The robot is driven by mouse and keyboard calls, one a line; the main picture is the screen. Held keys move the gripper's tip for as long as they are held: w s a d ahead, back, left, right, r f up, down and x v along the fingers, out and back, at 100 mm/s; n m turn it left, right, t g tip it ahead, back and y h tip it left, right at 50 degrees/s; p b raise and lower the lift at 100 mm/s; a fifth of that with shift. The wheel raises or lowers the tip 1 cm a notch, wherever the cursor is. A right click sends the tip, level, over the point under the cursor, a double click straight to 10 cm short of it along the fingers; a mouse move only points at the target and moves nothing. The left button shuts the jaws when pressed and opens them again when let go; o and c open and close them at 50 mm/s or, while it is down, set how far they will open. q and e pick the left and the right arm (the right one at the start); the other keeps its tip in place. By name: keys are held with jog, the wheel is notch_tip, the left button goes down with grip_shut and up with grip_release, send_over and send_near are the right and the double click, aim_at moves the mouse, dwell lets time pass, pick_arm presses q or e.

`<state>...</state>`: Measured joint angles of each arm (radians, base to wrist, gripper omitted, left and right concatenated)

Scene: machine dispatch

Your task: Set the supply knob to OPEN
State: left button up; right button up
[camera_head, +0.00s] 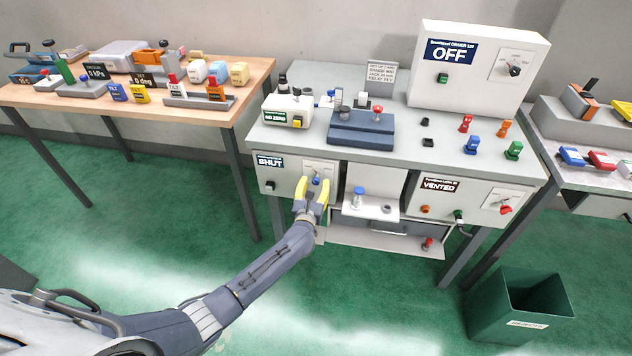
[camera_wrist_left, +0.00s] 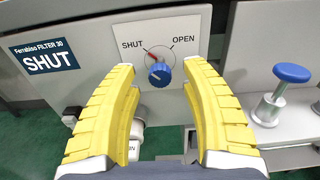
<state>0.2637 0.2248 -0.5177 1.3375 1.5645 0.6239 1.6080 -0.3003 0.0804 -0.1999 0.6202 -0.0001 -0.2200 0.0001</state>
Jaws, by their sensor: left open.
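The supply knob (camera_wrist_left: 159,74) is blue and sits on a white plate marked SHUT at left and OPEN at right. Its red pointer is turned toward SHUT, and the label (camera_wrist_left: 44,56) beside it reads SHUT. In the head view the knob (camera_head: 316,181) is on the front of the left box under the bench. My left gripper (camera_head: 314,188) has yellow fingers, open and empty. In the left wrist view the fingers (camera_wrist_left: 162,77) stand to either side of the knob, apart from it. My right gripper does not show.
A blue-capped plunger (camera_wrist_left: 284,88) stands on a shelf right of the fingers. The right box (camera_head: 440,190) reads VENTED. The machine (camera_head: 477,68) on the bench reads OFF. A green bin (camera_head: 518,305) stands on the floor at right.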

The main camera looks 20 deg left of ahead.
pick_arm(q)
jog(key=shift+w+a, duration=0.1)
jog(key=shift+w, duration=0.75)
jog(key=shift+c, duration=0.4)
grip_shut()
